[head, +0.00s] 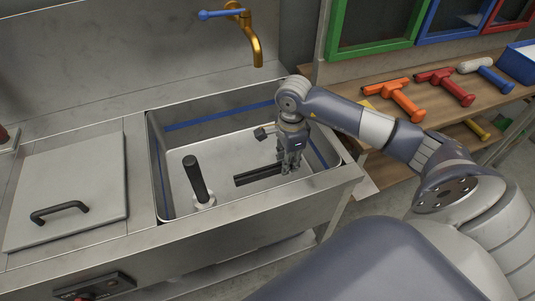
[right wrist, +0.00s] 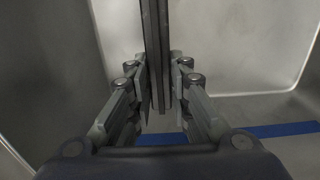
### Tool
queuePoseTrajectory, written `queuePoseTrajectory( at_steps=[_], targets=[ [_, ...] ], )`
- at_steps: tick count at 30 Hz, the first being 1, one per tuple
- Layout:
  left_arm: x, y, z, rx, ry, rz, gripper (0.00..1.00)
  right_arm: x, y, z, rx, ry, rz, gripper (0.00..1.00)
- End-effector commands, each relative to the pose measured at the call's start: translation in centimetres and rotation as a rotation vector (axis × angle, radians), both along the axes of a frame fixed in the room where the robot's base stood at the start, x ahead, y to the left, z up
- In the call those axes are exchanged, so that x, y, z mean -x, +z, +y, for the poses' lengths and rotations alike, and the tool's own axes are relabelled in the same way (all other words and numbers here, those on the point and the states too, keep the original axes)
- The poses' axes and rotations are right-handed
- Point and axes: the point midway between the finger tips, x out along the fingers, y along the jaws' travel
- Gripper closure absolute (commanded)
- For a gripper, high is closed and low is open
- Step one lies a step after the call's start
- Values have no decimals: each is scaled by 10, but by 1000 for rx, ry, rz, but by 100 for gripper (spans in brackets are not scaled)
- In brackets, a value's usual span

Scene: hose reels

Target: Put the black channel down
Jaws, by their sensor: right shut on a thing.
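The black channel (head: 258,174) is a dark, straight bar low inside the metal sink, in the head view. My right gripper (head: 289,168) reaches down into the sink and is shut on the channel near its right end. In the right wrist view the channel (right wrist: 156,45) runs up and away from between the two fingers of the right gripper (right wrist: 160,95). I cannot tell whether the channel touches the sink floor. My left gripper is not in view.
The sink (head: 160,215) has a blue line around its inner walls. A black upright handle (head: 195,180) on a pale base stands in it, left of the channel. A gold tap (head: 254,45) hangs behind. A lid (head: 75,190) lies left. Orange and red tools (head: 400,98) lie on the right bench.

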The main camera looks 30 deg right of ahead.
Motion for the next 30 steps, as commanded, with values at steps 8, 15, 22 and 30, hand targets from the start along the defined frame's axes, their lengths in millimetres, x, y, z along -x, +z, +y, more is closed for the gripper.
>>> queuePoseTrajectory(
  at_steps=[8, 15, 22, 30],
  targets=[
    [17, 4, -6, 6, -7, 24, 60, 1, -46, 1, -2, 0, 1, 100],
    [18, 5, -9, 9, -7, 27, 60, 1, -68, 1, -3, 0, 4, 100],
    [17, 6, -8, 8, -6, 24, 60, 0, -88, 1, -2, 3, 0, 100],
    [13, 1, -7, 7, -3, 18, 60, 0, -92, 1, -1, 4, 0, 100]
  ],
)
